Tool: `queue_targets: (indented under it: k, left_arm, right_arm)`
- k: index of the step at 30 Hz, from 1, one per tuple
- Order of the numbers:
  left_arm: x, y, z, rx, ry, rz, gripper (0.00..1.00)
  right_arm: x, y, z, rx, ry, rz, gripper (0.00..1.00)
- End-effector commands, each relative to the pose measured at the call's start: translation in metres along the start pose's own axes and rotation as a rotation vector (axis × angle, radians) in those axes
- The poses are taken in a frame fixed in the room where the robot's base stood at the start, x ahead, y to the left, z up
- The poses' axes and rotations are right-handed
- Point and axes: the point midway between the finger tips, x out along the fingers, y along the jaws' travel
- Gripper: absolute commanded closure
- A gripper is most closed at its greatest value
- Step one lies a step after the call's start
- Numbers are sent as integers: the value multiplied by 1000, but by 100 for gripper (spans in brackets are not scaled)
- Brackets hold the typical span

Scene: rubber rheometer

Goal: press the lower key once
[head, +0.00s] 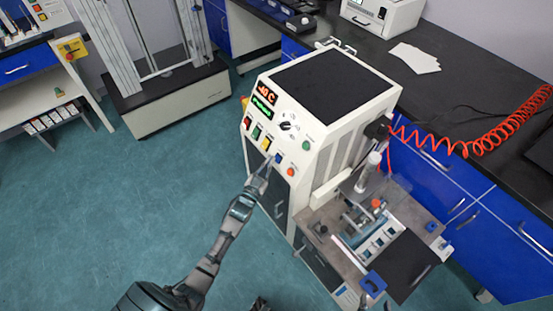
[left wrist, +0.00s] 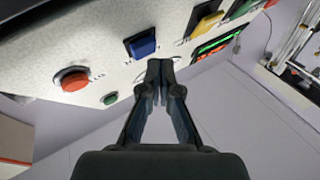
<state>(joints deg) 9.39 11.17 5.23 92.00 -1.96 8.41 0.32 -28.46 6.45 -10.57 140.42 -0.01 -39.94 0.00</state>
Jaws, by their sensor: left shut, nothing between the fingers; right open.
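The white machine's sloped control panel (head: 283,125) carries a row of rocker keys. The blue key (head: 278,157) is the lowest rocker, with the yellow key (head: 266,143) above it. The blue key also shows in the left wrist view (left wrist: 140,43). A round orange-red button (head: 291,171) sits lower right of it. My left gripper (head: 269,164) is shut and empty, its tips close to the blue key. In the left wrist view its tips (left wrist: 160,68) appear beside that key; I cannot tell whether they touch the panel. My right gripper (head: 372,302) shows only partly at the bottom edge, open.
The panel also has a green key (head: 257,132), a red key (head: 247,122), a lit display (head: 265,96) and a round green button (head: 306,145). A work platform (head: 345,265) stands right of the machine. An orange coiled hose (head: 470,145) lies on the black bench (head: 450,90).

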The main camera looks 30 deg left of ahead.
Motion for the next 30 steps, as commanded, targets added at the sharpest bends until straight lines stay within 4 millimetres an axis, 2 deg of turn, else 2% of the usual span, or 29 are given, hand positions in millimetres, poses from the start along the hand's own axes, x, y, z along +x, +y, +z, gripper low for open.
queue_targets:
  k: [30]
  left_arm:
    - [8,6,5,0,0,0,100]
  right_arm:
    - [0,0,4,1,-2,0,40]
